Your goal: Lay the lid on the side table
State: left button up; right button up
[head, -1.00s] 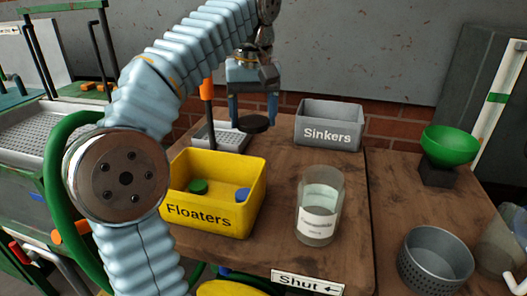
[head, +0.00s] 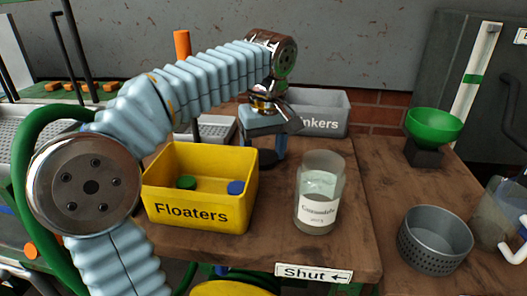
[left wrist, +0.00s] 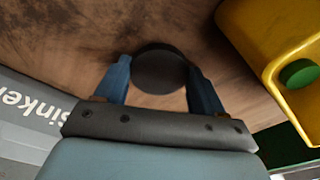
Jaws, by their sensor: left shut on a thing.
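My left gripper (head: 266,147) is shut on a dark round lid (head: 266,158), which also shows between the blue fingers in the left wrist view (left wrist: 160,72). The lid is low over the brown wooden table (head: 285,232), between the yellow Floaters bin and the grey Sinkers bin. I cannot tell whether it touches the wood. An open glass jar (head: 319,212) with a white label stands upright on that table, in front and to the right of the gripper. My right gripper is not in view.
The yellow Floaters bin (head: 200,212) holds a green and a blue piece. The grey Sinkers bin (head: 335,112) is partly hidden behind my gripper. On the wood at the right are a perforated metal cup (head: 435,243) and a green bowl (head: 434,127) on a dark block.

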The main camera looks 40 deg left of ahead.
aim_at(266, 161)
pick_arm(q)
jog(key=o, duration=0.5)
jog(key=shift+f, duration=0.15)
jog(key=o, duration=0.5)
jog(key=shift+r, duration=0.3)
jog(key=r+p, duration=0.1)
jog(key=r, duration=0.6)
jog(key=d+r+p, duration=0.1)
jog(key=r, duration=0.3)
jog(key=shift+s+d+r+p, duration=0.1)
jog(key=shift+s+r+p, duration=0.2)
jog(key=shift+r+p, duration=0.05)
